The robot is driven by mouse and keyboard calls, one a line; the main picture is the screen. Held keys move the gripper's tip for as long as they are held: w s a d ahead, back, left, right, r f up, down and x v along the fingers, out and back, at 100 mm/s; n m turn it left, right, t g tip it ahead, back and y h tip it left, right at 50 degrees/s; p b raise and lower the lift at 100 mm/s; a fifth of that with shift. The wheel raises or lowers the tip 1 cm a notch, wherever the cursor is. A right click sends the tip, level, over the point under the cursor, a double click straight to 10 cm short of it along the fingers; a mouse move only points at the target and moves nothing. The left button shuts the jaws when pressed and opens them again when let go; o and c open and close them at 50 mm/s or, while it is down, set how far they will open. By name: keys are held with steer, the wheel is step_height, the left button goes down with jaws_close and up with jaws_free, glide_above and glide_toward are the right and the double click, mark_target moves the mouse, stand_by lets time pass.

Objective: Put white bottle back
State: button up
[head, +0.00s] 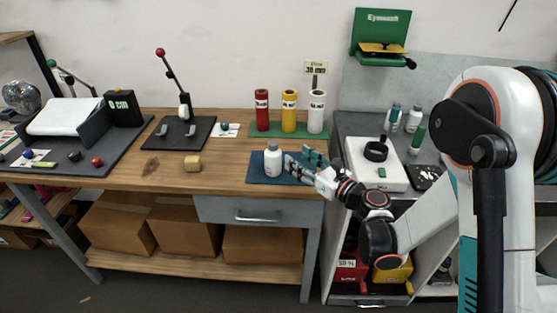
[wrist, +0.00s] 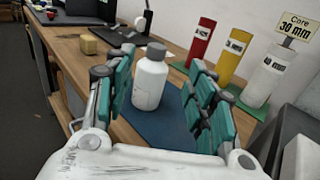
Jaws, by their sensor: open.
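The white bottle (head: 273,160) with a grey cap stands upright on the blue mat (head: 256,179) near the front of the wooden bench. In the wrist view the bottle (wrist: 151,77) stands between and beyond my open teal fingers. My gripper (head: 298,161) is just to the right of the bottle, low over the mat, its fingers pointing left toward it. In the wrist view my gripper (wrist: 158,92) is open with nothing held. I cannot tell whether either finger touches the bottle.
Red (head: 262,111), yellow (head: 289,111) and white (head: 316,112) rolls stand on a green mat behind, near a "Core 30 mm" sign (head: 315,68). A wooden block (head: 193,163) lies left of the blue mat. Small bottles (head: 414,119) stand on the grey counter at right.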

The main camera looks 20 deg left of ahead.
mark_target(276, 148)
steer(key=b+x, duration=0.1)
steer(key=x, duration=0.6)
steer(key=shift+a, duration=0.1)
steer(key=b+x, duration=0.1)
steer(key=x, duration=0.1)
steer(key=b+x, duration=0.1)
steer(key=x, duration=0.1)
steer(key=shift+a+f, duration=0.15)
steer(key=shift+f, duration=0.25)
steer(key=shift+w+a+r, duration=0.1)
steer(key=shift+w+a, duration=0.15)
steer(key=shift+a, duration=0.15)
jaws_close()
